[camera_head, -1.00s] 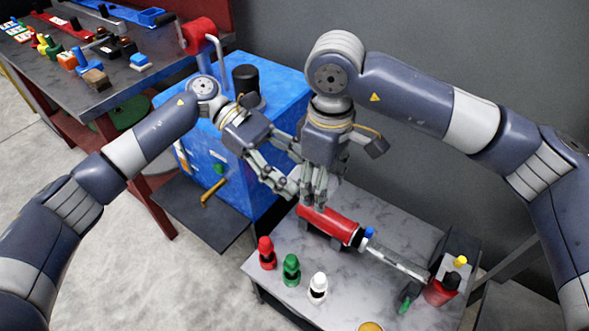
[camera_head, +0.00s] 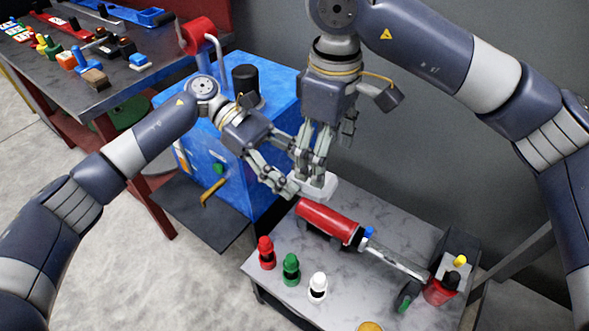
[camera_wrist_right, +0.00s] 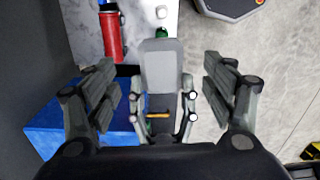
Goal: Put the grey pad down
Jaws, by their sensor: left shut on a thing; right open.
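The grey pad (camera_head: 320,187) is a light flat block in the head view, held in the air just beyond the far end of the red cylinder. My left gripper (camera_head: 291,187) is shut on its left end. In the right wrist view the pad (camera_wrist_right: 162,66) stands out from the left gripper's fingers (camera_wrist_right: 163,108). My right gripper (camera_head: 316,168) is above the pad in the head view. In the right wrist view its fingers are spread wide on both sides of the pad, apart from it.
A red cylinder tool (camera_head: 328,222) lies on the grey marbled table (camera_head: 345,275) close to the pad. Red, green (camera_head: 291,269) and white bottles stand at the front. The blue cabinet (camera_head: 235,185) is behind the left gripper. The tool bench (camera_head: 110,95) is farther left.

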